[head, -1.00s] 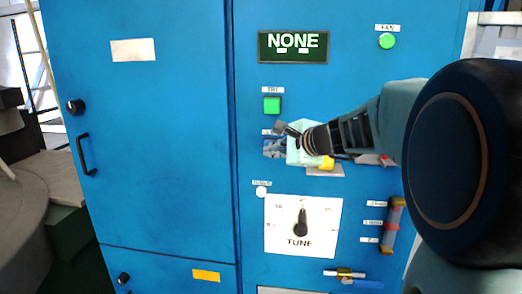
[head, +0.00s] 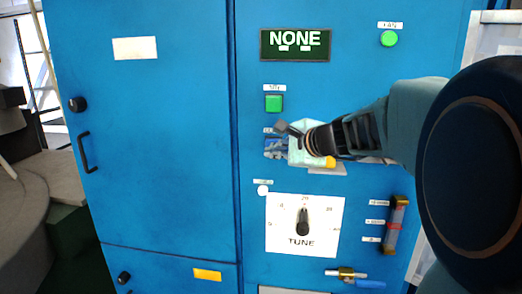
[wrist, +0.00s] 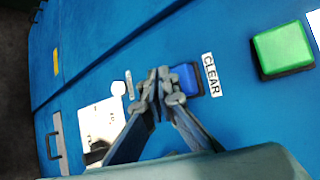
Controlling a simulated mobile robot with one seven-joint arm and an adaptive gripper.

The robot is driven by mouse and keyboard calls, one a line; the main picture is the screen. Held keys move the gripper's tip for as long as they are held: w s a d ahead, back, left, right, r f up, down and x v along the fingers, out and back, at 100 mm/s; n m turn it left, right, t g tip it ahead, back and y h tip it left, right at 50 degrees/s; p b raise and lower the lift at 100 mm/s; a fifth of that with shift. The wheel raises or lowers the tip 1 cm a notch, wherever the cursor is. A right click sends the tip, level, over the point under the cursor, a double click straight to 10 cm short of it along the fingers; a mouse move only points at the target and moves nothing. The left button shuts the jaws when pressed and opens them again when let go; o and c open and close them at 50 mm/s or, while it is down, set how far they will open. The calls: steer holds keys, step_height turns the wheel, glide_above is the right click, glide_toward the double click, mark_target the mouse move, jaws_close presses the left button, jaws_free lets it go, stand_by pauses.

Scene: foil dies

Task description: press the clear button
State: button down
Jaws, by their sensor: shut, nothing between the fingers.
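The clear button (wrist: 187,79) is a blue square in a dark frame, beside its white CLEAR label (wrist: 211,74) in the wrist view. My gripper (wrist: 158,74) is shut and empty, with its tips close together over the button's left edge. The fingers hide part of the button. I cannot tell whether the tips touch it. In the head view my gripper (head: 275,147) is at the blue panel below the upper green button, and it covers most of the clear button's place.
A green square button (head: 273,103) sits above my gripper, under a green NONE display (head: 295,44). A round green button (head: 389,39) is at upper right. A TUNE dial (head: 302,222) and small white button (head: 263,190) lie below. A gauge (head: 396,224) stands at right.

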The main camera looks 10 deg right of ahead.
steer(key=s, duration=0.1)
steer(key=s+a+b, duration=0.1)
steer(key=s, duration=0.2)
steer(key=shift+s+a+r, duration=0.1)
steer(key=shift+s+a, duration=0.2)
steer(key=shift+s, duration=0.1)
stand_by(0.4)
steer(key=shift+w, duration=0.1)
